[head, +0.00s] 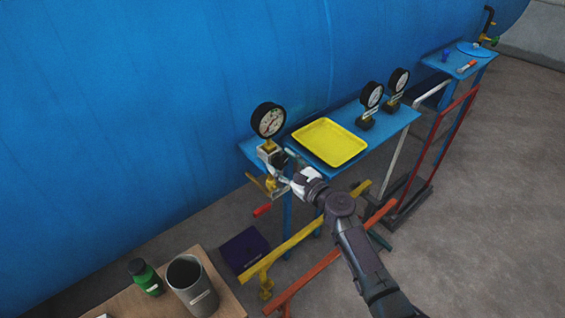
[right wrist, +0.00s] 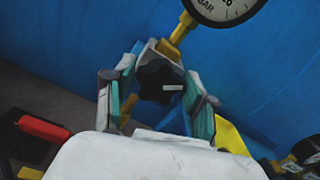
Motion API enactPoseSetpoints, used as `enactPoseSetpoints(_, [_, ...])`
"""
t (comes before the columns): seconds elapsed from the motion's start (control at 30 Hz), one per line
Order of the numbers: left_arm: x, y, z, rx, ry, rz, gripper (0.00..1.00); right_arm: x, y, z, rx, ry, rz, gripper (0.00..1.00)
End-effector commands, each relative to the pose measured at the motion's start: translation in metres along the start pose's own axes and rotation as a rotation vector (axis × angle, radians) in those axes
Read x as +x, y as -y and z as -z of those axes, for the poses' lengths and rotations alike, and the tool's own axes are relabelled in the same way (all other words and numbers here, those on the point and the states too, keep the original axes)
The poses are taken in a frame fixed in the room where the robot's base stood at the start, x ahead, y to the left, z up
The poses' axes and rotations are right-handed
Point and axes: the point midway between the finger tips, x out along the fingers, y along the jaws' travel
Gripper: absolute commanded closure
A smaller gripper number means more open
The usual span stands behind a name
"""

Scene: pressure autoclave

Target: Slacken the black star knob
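The black star knob (right wrist: 158,82) shows in the right wrist view, on the front of a grey valve block under a pressure gauge. In the head view the gripper hides it. My right gripper (right wrist: 160,95) has its two teal-padded fingers spread, one on each side of the knob. The left finger appears to stand a little apart from it; whether the right finger touches it I cannot tell. In the head view my right gripper (head: 284,173) reaches the valve assembly below the large gauge (head: 268,120). My left gripper is not in view.
A red-handled lever (head: 262,210) juts out below the valve. A blue shelf (head: 398,118) beside it carries a yellow tray (head: 331,142) and two gauges. Yellow and orange rails (head: 330,262) run below. A wooden table (head: 228,300) holds a grey cup and green bottle.

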Motion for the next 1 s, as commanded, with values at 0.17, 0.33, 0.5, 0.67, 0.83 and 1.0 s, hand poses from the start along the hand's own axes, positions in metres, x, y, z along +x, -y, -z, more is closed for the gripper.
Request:
enactPoseSetpoints(0.17, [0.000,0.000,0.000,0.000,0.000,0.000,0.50,0.000,0.000,0.000,0.000,0.000,0.000,0.29])
enactPoseSetpoints(0.33, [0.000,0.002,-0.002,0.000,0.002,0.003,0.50,0.000,0.000,0.000,0.000,0.000,0.000,0.29])
enactPoseSetpoints(0.5, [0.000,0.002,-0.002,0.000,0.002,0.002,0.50,-0.013,0.000,0.001,-0.002,-0.001,0.000,0.29])
enactPoseSetpoints(0.67, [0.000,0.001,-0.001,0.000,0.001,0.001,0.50,-0.046,0.000,0.002,-0.003,-0.002,-0.001,0.29])
enactPoseSetpoints(0.83, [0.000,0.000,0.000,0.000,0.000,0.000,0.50,-0.082,0.000,0.001,0.000,-0.002,0.000,0.29])
enactPoseSetpoints(1.0, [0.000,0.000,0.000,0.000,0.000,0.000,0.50,-0.108,0.000,0.001,0.000,-0.001,0.000,0.29])
